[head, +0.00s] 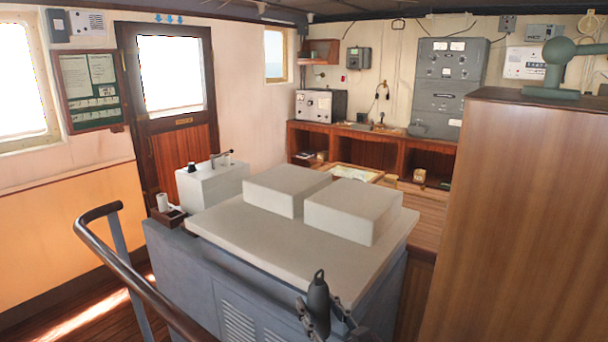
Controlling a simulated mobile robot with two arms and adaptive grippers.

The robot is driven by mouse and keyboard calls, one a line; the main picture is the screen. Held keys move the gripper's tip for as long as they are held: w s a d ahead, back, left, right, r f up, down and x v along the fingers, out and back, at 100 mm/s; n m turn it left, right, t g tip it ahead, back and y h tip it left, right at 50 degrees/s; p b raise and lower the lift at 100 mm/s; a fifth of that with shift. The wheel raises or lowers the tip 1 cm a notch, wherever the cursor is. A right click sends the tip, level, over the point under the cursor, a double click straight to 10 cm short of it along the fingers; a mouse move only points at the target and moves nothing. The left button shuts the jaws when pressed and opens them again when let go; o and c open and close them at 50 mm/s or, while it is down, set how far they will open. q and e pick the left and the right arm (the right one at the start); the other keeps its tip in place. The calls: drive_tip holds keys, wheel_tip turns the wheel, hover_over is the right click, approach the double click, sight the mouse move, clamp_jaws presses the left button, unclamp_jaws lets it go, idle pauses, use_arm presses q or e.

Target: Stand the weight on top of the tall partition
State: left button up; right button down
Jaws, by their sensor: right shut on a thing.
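The weight (318,295) is a small dark grey, rounded piece with a loop at its top. It is upright at the bottom centre of the head view. My right gripper (320,318) is shut on it, with dark fingers at its sides, and hides its lower part. They show in front of the near edge of a grey console. The tall partition (525,210) is the brown wooden panel at the right, with a flat top higher in the picture than the weight. The weight is apart from it, to its left. My left gripper is not in view.
The grey console (235,235) carries two pale blocks (352,210). A curved handrail (125,270) stands at the front left. A green fitting (555,70) shows above the partition's far top edge. The near part of the partition's top looks clear.

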drive_tip(key=s+d+f+m+t+h+b, duration=0.1)
drive_tip(key=s+d+f+m+h+b, duration=0.1)
drive_tip(key=s+d, duration=0.4)
drive_tip(key=s+d+f+m+h+b, duration=0.3)
drive_tip(key=s+d+f, duration=0.4)
drive_tip(key=d, duration=0.3)
drive_tip(key=shift+d+f+t+h+b, duration=0.2)
drive_tip(key=shift+t+h+b, duration=0.2)
drive_tip(key=shift+h+b, duration=0.7)
drive_tip(key=shift+s+a, duration=0.1)
drive_tip(key=shift+s, duration=0.1)
